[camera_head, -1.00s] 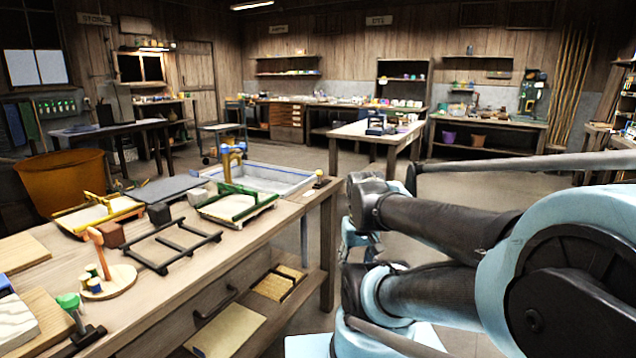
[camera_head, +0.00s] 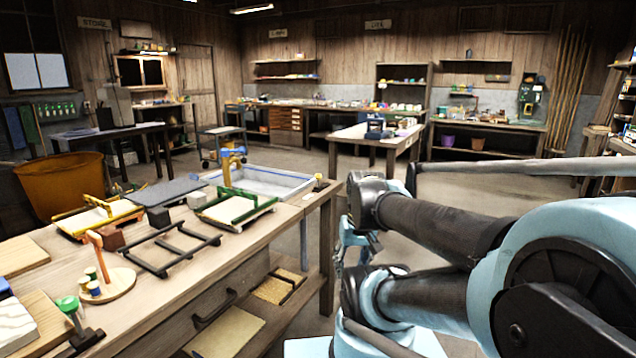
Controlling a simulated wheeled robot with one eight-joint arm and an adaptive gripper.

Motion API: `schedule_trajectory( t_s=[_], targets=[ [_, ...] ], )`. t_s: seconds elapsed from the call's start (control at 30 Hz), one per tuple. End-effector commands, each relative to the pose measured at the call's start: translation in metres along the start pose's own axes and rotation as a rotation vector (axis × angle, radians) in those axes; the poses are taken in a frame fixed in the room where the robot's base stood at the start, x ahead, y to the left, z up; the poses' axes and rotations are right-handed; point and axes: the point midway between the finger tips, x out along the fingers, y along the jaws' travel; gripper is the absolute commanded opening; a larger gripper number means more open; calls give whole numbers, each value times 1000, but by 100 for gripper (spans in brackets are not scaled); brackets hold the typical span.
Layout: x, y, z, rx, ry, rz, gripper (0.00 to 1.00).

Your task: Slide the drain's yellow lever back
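A small yellow knob (camera_head: 319,178) on a short dark base stands at the right corner of the shallow basin (camera_head: 262,182), at the bench's far right end. It looks like the drain's lever; its slot or track is too small to make out. My arm fills the right of the view. A pale blue and dark part that looks like my gripper (camera_head: 358,240) hangs to the right of the bench end, apart from the knob and partly hidden by my arm links. Its fingers are not clear.
The wooden bench (camera_head: 210,272) holds a green-edged mould (camera_head: 238,208), a yellow-edged mould (camera_head: 98,217), a dark frame (camera_head: 172,247) and a round wooden stand (camera_head: 108,284). An orange tub (camera_head: 60,187) stands behind at left. Open floor lies beyond the bench's right end.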

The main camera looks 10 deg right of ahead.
Motion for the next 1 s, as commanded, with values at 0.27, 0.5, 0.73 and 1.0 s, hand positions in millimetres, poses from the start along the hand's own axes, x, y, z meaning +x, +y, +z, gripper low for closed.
schedule_trajectory(
  t_s=[0.27,0.5,0.73,1.0],
  targets=[
    [-8,-26,-57,-60,51,-169,46],
    [-13,-40,-110,-115,128,-309,46],
    [-17,-46,-164,-163,229,-429,46],
    [-19,-40,-228,-217,379,-545,46]
  ],
)
